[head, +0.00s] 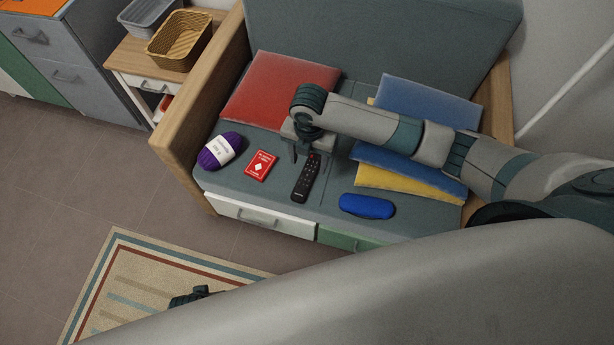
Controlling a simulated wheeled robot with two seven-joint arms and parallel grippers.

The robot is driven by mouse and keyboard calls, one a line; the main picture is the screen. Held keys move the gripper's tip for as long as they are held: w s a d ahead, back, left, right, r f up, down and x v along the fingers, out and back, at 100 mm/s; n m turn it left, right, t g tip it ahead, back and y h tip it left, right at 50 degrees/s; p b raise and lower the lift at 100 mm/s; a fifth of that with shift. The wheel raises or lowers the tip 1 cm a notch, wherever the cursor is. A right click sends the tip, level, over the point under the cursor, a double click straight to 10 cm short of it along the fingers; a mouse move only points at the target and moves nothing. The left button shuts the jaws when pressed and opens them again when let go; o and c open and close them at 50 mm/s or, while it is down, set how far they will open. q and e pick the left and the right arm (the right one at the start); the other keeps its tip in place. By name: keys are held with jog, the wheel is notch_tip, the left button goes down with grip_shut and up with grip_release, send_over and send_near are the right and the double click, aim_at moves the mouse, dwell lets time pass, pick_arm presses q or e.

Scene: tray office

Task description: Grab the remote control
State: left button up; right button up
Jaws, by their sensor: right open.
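The remote control (304,184) is a slim black bar with small buttons, one of them red. It lies on the grey sofa seat near the front edge, between a red card box (260,166) and a blue case (367,206). My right gripper (307,157) is open and points down at the remote's far end, its fingers partly covering that end from view. I cannot tell whether they touch it. A dark part at the lower left, seemingly my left gripper (190,297), shows over the rug, mostly hidden; its jaws cannot be made out.
Purple yarn (220,151) lies left of the card box. A red cushion (280,90), blue cushions (425,102) and a yellow cushion (410,182) lie on the seat. The wooden armrest (180,160) bounds it at left. A side table holds a wicker basket (180,40).

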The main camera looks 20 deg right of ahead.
aim_at(307, 176)
notch_tip(307, 176, down, 3)
jog(key=shift+f, duration=0.2)
pick_arm(q)
jog(key=shift+s+r, duration=0.2)
jog(key=shift+r, duration=0.35)
pick_arm(e)
jog(key=shift+f, duration=0.15)
jog(key=shift+w+f, duration=0.1)
jog(key=shift+f, duration=0.1)
jog(key=f, duration=0.3)
jog(key=shift+w+a+f, duration=0.1)
jog(key=shift+w+f, duration=0.2)
jog(key=shift+f, duration=0.05)
jog(key=shift+f+b, duration=0.3)
jog(key=shift+f, duration=0.25)
pick_arm(q)
jog(key=shift+w+d+r, duration=0.1)
jog(key=shift+w+r, duration=0.15)
jog(key=shift+r, duration=0.25)
pick_arm(e)
jog(key=c, duration=1.2)
